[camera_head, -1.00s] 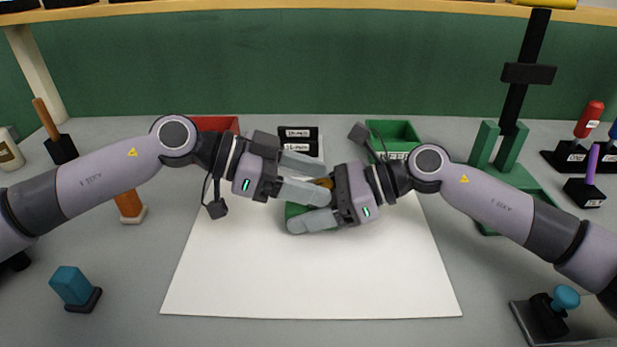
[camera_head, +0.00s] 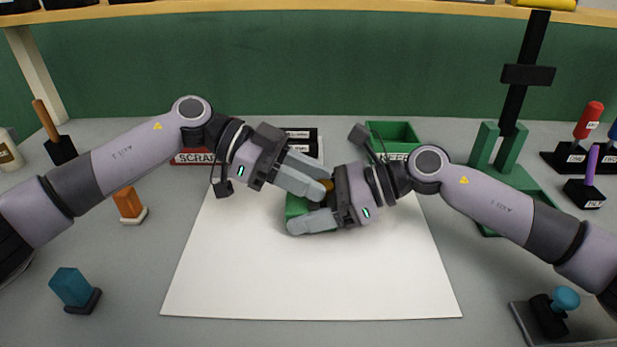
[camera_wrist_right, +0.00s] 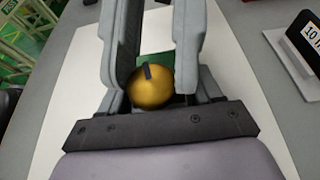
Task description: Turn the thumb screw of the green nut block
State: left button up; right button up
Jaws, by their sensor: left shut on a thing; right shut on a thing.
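The green nut block (camera_head: 294,206) is over the white mat, partly hidden by fingers. It also shows as a green patch in the right wrist view (camera_wrist_right: 153,63).
The white mat (camera_head: 310,280) is clear in front. A red scrap bin (camera_head: 193,157) and a green keep bin (camera_head: 392,134) stand behind. A green stand (camera_head: 507,150) is at right, a teal-knobbed device (camera_head: 562,300) at front right, and orange (camera_head: 129,204) and teal (camera_head: 73,286) pieces at left.

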pick_arm(q)
jog(key=shift+w+m+g, duration=0.15)
jog(key=shift+m+g, duration=0.45)
jog(key=o, duration=1)
jog(key=shift+f, duration=0.1)
